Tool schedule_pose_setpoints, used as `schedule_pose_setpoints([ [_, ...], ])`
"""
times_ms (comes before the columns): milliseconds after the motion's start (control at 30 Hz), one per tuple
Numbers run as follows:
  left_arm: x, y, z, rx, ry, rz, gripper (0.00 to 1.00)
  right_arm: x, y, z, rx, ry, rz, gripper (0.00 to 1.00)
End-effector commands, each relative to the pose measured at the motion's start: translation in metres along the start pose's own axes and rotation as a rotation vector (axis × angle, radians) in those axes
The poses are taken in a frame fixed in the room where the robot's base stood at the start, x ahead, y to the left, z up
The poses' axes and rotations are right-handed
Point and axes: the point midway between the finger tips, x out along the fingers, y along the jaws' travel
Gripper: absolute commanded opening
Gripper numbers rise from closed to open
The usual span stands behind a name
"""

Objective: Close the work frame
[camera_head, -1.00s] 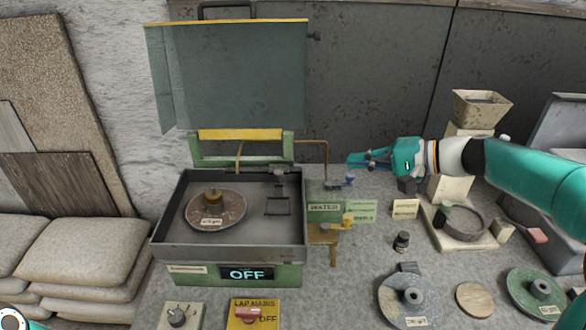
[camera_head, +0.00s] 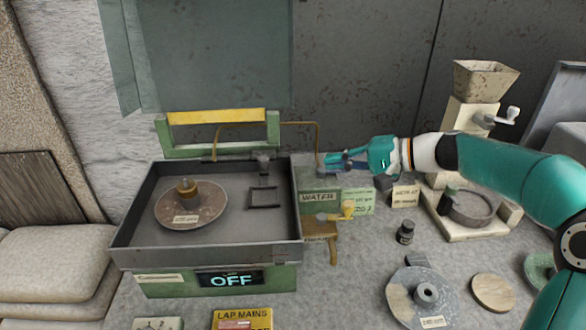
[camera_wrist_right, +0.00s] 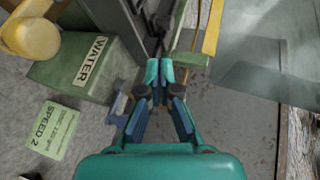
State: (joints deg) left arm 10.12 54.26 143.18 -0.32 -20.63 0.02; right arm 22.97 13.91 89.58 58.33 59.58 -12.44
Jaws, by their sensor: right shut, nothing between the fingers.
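The work frame (camera_head: 264,197) is a small dark rectangular frame inside the right part of the grey machine tray (camera_head: 205,256). A dark post or bracket (camera_head: 263,165) stands behind it. It looks low over the tray floor, but I cannot tell its exact hinge angle. My right gripper (camera_head: 322,168) is shut and empty, just right of the tray's back right corner and above the green WATER box (camera_head: 318,198). In the right wrist view its fingertips (camera_wrist_right: 160,72) are together, right of the WATER box (camera_wrist_right: 85,66). My left gripper is out of view.
A raised clear hood (camera_head: 200,60) stands behind the tray. A round lap plate (camera_head: 191,206) with a central knob lies in the tray. A brass tap (camera_head: 347,209) and bent pipe (camera_head: 318,140) are near my gripper. Discs and a bottle (camera_head: 405,232) occupy the bench at right.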

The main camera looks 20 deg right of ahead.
Motion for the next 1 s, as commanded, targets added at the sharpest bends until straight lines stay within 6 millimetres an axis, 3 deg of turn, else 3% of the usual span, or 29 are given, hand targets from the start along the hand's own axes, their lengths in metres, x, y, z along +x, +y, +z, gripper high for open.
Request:
schedule_pose_setpoints([
  [267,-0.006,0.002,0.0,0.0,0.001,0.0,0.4,0.03,-0.001,0.001,0.001,-0.005,0.001,0.0],
  [700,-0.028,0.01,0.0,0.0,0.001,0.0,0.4,0.113,-0.007,0.001,-0.001,-0.002,0.0,0.0],
  [1000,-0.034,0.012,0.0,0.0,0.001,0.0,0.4,0.136,-0.011,0.0,0.0,0.001,0.0,0.0],
])
